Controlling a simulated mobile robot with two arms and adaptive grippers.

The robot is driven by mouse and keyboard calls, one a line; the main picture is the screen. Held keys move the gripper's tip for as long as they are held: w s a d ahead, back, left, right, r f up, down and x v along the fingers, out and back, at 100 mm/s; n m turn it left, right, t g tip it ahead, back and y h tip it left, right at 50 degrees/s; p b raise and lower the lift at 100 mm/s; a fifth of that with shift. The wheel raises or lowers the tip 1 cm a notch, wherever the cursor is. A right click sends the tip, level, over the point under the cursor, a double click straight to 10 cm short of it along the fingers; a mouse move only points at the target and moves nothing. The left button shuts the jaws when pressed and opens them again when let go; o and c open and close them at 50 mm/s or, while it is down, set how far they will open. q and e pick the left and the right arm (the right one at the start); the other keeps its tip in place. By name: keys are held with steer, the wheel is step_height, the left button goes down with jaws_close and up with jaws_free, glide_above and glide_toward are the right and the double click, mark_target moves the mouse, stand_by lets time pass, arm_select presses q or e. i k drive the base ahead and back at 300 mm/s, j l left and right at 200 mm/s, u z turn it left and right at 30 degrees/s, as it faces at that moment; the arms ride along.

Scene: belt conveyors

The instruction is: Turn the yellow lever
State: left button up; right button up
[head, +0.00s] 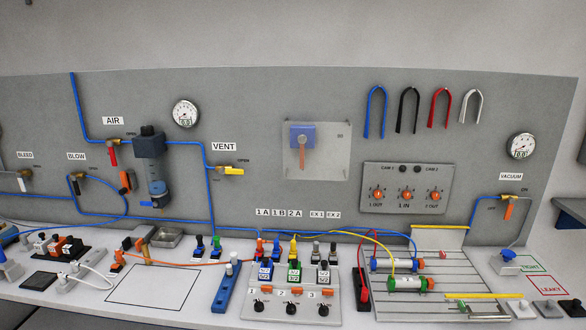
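The yellow lever (232,171) is on a small valve on the grey back panel, just below the VENT label (224,147). It lies roughly horizontal and points to the right. Its valve joins the blue tube (207,195) that runs down the panel to the left of it. Small print sits just above the lever, too small to read surely. Neither of my grippers shows in the head view, and nothing covers the lever.
The red AIR lever (113,154) and a filter unit (152,165) are left of the yellow lever. A clear-covered blue switch (302,137) is to its right. The panel around the lever is mostly free.

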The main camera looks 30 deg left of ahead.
mark_target(222, 170)
steer(key=u, duration=1.25)
